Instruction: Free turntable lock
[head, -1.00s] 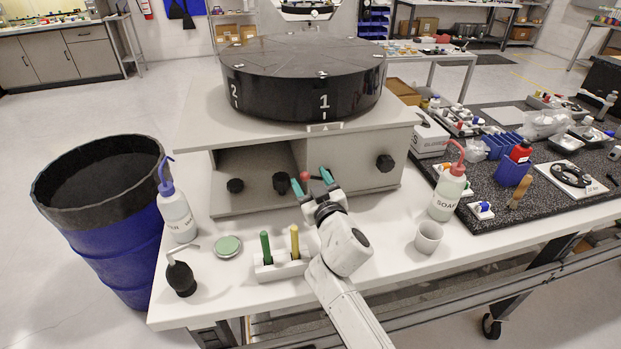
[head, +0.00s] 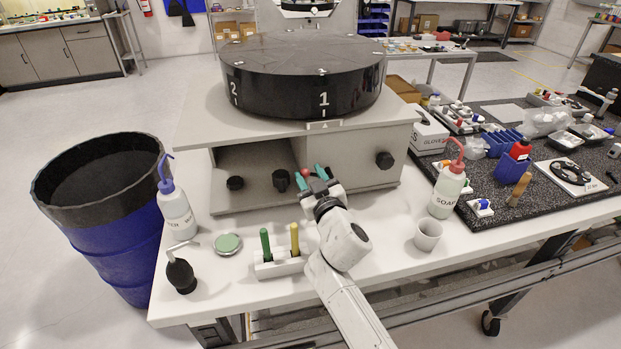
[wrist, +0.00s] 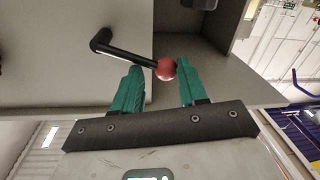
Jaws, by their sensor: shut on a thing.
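The black turntable (head: 290,95) sits on a grey housing, with a white "1" facing front above a pale triangle marker (head: 323,125). A black lever (wrist: 125,53) with a red ball knob (wrist: 165,69) sticks out from the housing in the wrist view. The red knob also shows in the head view (head: 304,171). My gripper (head: 311,173) is at the housing's front, its green fingers either side of the knob end and shut on it. In the wrist view the knob touches the right finger; contact on the left side is unclear.
A holder (head: 278,265) with green and yellow handles stands near my arm. A soap bottle (head: 447,190) and white cup (head: 428,235) stand to the right. A wash bottle (head: 176,212) stands left.

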